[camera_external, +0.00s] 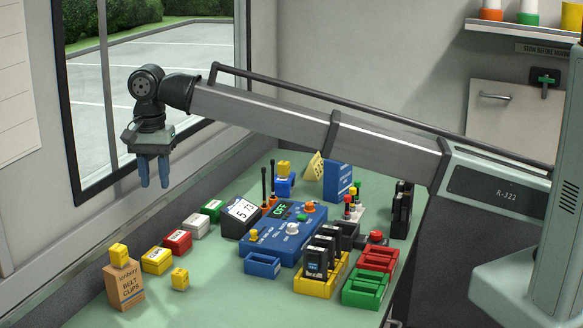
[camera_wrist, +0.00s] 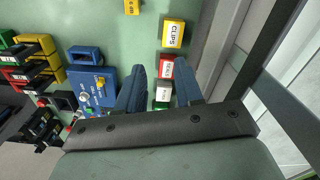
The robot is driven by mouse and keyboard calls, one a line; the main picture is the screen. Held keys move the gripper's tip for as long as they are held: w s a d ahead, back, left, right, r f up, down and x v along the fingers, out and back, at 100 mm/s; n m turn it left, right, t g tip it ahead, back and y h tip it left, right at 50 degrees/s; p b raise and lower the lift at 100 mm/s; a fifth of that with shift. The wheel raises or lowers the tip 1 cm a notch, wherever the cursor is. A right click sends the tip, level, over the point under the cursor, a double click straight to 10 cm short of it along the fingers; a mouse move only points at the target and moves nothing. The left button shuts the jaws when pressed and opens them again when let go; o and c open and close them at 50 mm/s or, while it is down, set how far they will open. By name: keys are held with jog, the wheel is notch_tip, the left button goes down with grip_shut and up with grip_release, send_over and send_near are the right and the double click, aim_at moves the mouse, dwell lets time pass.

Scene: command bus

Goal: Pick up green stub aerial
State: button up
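My gripper (camera_external: 154,186) hangs high over the left side of the bench by the window, pointing down, well away from that cluster. In the wrist view my gripper (camera_wrist: 160,64) has its blue fingers apart with nothing held between them; labelled boxes lie far below.
Yellow (camera_external: 157,260), red (camera_external: 178,242), white (camera_external: 195,226) and green (camera_external: 212,210) boxes line the window side. A belt-clips carton (camera_external: 124,286) stands at front left. A yellow tray (camera_external: 316,286) of radios and red (camera_external: 379,262) and green (camera_external: 365,288) trays stand right. Bare bench lies front centre.

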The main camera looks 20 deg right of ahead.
jog(key=w+d+f+n, duration=0.1)
jog(key=w+d+n, duration=0.45)
jog(key=d, duration=0.95)
jog(key=n, duration=1.1)
send_over(358, 187)
notch_tip(358, 187, down, 4)
jog(key=f, duration=0.1)
jog(key=shift+w+a+f, duration=0.1)
jog(key=shift+w, duration=0.15)
notch_tip(358, 187, down, 8)
jog(key=shift+w+r, duration=0.1)
jog(key=shift+r, duration=0.05)
jog(key=shift+w+d+f, duration=0.1)
jog(key=shift+d+f, duration=0.05)
jog(key=shift+f, duration=1.15)
jog(key=shift+d+f, duration=0.15)
jog(key=shift+f, duration=1.15)
jog(key=shift+c, duration=0.2)
grip_shut()
